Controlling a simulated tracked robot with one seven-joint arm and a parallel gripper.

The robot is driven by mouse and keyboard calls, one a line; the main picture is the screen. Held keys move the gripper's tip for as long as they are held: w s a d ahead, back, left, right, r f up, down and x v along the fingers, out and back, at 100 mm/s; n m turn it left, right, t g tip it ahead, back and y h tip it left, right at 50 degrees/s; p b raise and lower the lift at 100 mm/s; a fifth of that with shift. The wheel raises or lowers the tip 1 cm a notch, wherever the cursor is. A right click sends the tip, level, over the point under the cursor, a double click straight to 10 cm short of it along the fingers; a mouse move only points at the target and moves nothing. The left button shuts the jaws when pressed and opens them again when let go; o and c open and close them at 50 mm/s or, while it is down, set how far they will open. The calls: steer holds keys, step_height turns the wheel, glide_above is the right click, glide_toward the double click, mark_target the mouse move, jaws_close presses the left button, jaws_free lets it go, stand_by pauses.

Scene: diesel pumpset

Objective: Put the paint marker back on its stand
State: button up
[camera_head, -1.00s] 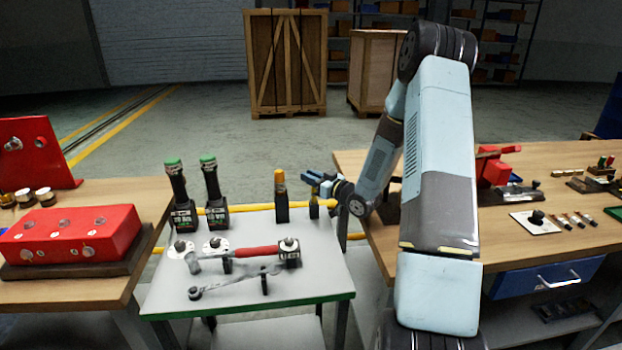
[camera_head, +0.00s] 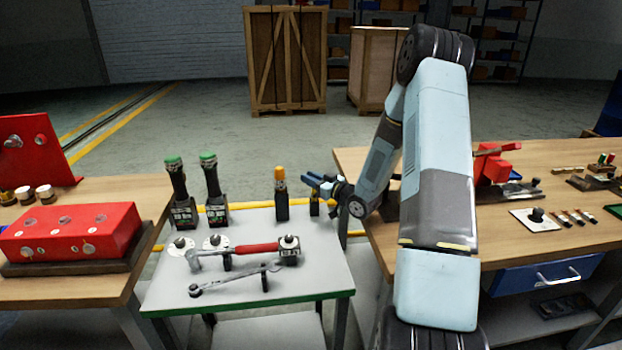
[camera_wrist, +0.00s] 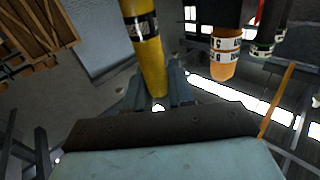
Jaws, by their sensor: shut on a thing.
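My gripper (camera_head: 318,184) is at the back right of the grey cart top. In the wrist view my gripper (camera_wrist: 155,92) is shut on a yellow paint marker (camera_wrist: 148,55) with a black printed band. The marker's end lies between the fingers, and its body runs up out of the picture. In the head view the held marker is hidden or too small to make out. A short dark stand (camera_head: 314,207) is just below my fingers. I cannot tell whether the marker touches it.
An orange-capped marker (camera_head: 280,178) stands upright close left of my gripper; its cap shows in the wrist view (camera_wrist: 223,68). Two green-capped bottles (camera_head: 211,185) stand farther left. A red-handled tool (camera_head: 255,248) and a wrench (camera_head: 232,282) lie in front. A wooden bench (camera_head: 350,165) is at the right.

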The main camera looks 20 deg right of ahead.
steer(key=shift+f, duration=0.25)
steer(key=o, duration=1)
steer(key=v, duration=0.7)
steer(key=shift+s+d+f, duration=0.1)
steer(key=shift+s, duration=0.05)
